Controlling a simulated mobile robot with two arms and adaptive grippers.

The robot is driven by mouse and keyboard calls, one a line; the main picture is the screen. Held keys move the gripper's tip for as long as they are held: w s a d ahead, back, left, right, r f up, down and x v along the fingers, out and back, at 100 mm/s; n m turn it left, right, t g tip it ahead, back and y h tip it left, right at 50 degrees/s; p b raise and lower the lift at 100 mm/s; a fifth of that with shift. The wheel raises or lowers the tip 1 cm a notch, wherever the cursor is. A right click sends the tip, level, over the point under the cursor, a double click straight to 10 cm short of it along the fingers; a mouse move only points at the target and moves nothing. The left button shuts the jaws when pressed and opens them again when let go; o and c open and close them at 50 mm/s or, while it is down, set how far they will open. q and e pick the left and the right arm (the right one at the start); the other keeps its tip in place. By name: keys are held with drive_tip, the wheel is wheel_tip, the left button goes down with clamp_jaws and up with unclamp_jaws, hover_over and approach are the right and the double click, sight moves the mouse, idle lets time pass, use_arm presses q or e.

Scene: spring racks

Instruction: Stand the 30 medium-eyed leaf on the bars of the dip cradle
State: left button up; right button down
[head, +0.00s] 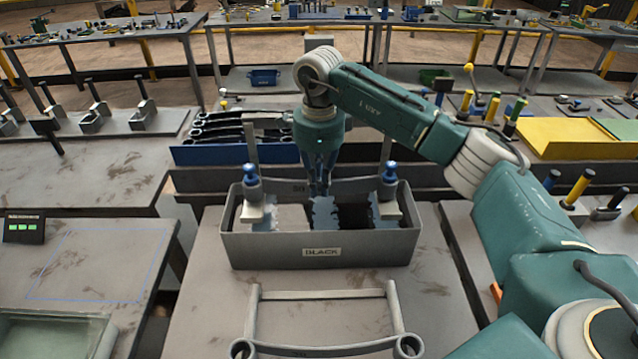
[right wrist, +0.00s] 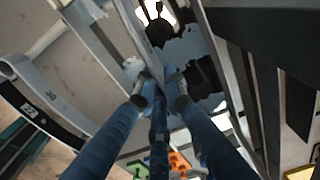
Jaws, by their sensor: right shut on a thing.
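My right gripper (head: 319,190) points down over the grey trough marked BLACK (head: 250,247). It is shut on a long grey curved leaf (head: 350,185), held crosswise above the trough between two uprights with blue knobs. A number on the leaf is too small to read surely. In the right wrist view the fingers (right wrist: 163,96) close on the leaf's thin edge (right wrist: 140,40). The dip cradle's parts around the knobs (head: 389,173) are partly hidden by the leaf and gripper, so I cannot tell whether the leaf touches its bars. My left gripper is out of view.
A grey frame with two round eyes (head: 240,347) lies at the table's front. Several dark leaves (head: 228,125) lie in a blue-sided rack behind the trough. A blue-outlined area (head: 90,268) on the left table is clear.

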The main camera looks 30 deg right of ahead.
drive_tip(key=shift+w+f, duration=0.1)
drive_tip(key=shift+f, duration=0.1)
idle(0.6)
drive_tip(key=c, duration=1.8)
unclamp_jaws()
drive_tip(key=shift+o, duration=0.3)
drive_tip(key=shift+s, duration=0.2)
drive_tip(key=shift+o, duration=0.5)
drive_tip(key=shift+f+b, duration=0.25)
drive_tip(key=shift+b, duration=0.05)
drive_tip(key=o, duration=0.4)
drive_tip(key=shift+r, duration=0.15)
wheel_tip(320, 180, up, 7)
drive_tip(key=p, duration=0.4)
drive_tip(key=shift+p, duration=0.3)
